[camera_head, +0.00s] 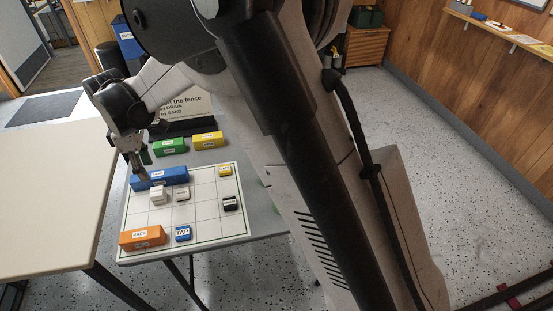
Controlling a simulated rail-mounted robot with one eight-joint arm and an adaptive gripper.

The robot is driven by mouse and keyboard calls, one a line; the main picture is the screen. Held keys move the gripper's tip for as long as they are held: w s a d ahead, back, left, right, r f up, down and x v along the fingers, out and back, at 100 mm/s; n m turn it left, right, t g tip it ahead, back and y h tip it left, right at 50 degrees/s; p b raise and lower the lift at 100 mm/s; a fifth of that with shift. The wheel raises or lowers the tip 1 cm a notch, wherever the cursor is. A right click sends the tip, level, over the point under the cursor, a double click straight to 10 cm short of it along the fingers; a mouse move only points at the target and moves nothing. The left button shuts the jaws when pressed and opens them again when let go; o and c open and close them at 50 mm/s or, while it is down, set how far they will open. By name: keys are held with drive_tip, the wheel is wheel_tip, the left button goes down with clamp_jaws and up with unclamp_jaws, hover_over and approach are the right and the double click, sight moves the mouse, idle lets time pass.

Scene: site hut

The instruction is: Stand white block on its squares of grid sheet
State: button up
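The grid sheet (207,213) lies on a grey table and is ruled into squares. Two whitish blocks with labels too small to read are on it: a larger pale block (158,195) left of centre and a smaller pale block (182,194) just to its right. I cannot tell which one is the task's white block. My gripper (141,174) points down at the sheet's back left, at the left end of a long blue block (168,176). Whether it touches that block, and whether its fingers are open, I cannot tell.
On the sheet are an orange block (142,237), a blue TAP block (183,234), a black block (230,204) and a small yellow block (225,170). Green (170,147) and yellow (207,140) blocks stand behind it. A sign (190,108) rises behind; a bare table (45,200) is left.

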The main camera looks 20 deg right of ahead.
drive_tip(key=s+d+r+m+t, duration=0.1)
drive_tip(key=s+d+r+m, duration=0.2)
drive_tip(key=d+r, duration=0.3)
drive_tip(key=s+d+r+m+t+y, duration=0.1)
drive_tip(key=s+d+r+m, duration=0.2)
drive_tip(key=d, duration=0.6)
drive_tip(key=s+d+r+m+t, duration=0.1)
drive_tip(key=s+d+r+m, duration=0.1)
drive_tip(key=d+r, duration=0.45)
drive_tip(key=s+d+f+m+t+h, duration=0.1)
drive_tip(key=s+d+m+t, duration=0.3)
drive_tip(key=s+d+m, duration=0.5)
drive_tip(key=s+d+f, duration=0.1)
drive_tip(key=s+d, duration=0.6)
drive_tip(key=shift+s+f, duration=0.15)
drive_tip(key=shift+s, duration=0.25)
